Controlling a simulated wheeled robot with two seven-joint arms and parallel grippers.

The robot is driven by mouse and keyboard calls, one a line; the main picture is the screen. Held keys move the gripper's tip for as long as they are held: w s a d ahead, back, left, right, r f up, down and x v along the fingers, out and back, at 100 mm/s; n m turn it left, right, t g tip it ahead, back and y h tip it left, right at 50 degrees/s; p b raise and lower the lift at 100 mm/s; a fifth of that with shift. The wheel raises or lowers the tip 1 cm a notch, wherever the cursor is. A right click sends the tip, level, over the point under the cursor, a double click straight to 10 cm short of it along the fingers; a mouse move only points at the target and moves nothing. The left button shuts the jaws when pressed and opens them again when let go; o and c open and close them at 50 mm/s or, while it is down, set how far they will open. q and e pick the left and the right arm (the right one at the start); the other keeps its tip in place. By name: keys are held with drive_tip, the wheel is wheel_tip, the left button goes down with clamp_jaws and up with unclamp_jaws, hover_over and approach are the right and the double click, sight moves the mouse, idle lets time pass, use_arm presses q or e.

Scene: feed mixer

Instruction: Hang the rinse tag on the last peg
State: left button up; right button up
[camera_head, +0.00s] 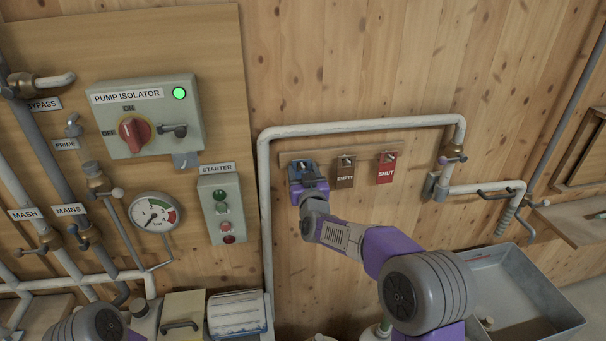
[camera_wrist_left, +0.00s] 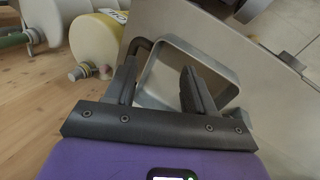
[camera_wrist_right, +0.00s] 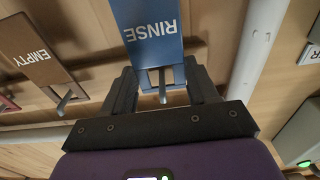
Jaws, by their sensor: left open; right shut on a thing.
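The blue rinse tag (camera_wrist_right: 145,28) is between the fingers of my right gripper (camera_wrist_right: 162,88) in the right wrist view, its lettering upside down. A metal peg shows at the tag's hole end; I cannot tell if the tag's weight is on it. In the head view the tag (camera_head: 301,168) is at the left end of the wooden peg rail (camera_head: 411,149), partly hidden by my right gripper (camera_head: 309,186). The brown EMPTY tag (camera_head: 345,175) hangs in the middle and the red SHUT tag (camera_head: 385,172) at the right. My left gripper (camera_wrist_left: 158,88) is open and empty.
A white pipe (camera_head: 350,125) arches over the rail and runs down its left side. The starter box (camera_head: 222,208) and pressure gauge (camera_head: 154,213) are further left. A grey trough (camera_head: 515,290) stands at lower right. A grey metal frame (camera_wrist_left: 205,60) is beyond my left fingers.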

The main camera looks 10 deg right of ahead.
idle(0.4)
drive_tip(key=o, duration=1.1)
